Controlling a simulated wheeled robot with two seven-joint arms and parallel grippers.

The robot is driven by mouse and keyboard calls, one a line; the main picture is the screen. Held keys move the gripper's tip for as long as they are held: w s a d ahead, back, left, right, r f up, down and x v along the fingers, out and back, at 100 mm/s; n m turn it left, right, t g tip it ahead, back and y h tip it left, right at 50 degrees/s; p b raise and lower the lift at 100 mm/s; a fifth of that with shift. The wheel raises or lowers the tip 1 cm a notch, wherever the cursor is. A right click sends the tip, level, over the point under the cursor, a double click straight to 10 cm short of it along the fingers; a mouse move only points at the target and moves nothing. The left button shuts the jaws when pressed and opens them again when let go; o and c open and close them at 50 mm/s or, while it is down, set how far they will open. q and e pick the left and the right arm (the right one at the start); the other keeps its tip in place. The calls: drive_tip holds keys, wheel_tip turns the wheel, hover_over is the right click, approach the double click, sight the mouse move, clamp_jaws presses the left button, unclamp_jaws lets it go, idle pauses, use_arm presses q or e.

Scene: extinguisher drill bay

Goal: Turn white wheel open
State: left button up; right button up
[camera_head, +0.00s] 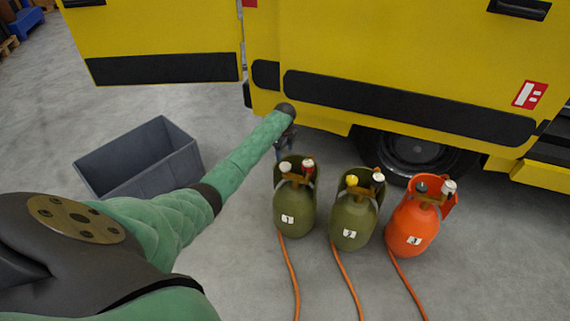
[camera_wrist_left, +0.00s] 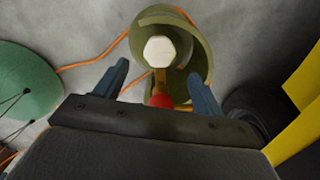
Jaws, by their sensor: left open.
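The olive cylinder labelled 1 (camera_head: 295,208) stands upright on the floor. It has a white wheel (camera_head: 285,167) at the left of its top and a red knob (camera_head: 308,165) at the right. My left gripper (camera_head: 286,148) is just behind the top of this cylinder in the head view. In the left wrist view my left gripper (camera_wrist_left: 158,72) is open and empty. The white wheel (camera_wrist_left: 160,50) shows beyond and between its fingertips, and the red knob (camera_wrist_left: 162,101) shows between the fingers, nearer the palm. Contact cannot be told. My right gripper is not in view.
Olive cylinder 2 (camera_head: 351,222) and orange cylinder 3 (camera_head: 411,231) stand to the right, each also with a white wheel. Orange hoses (camera_head: 291,270) run along the floor. A yellow vehicle (camera_head: 390,55) is close behind. A grey bin (camera_head: 140,160) stands at left.

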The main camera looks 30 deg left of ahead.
sight(285, 165)
use_arm(q)
drive_tip(key=shift+f, duration=3.85)
drive_tip(key=c, duration=1)
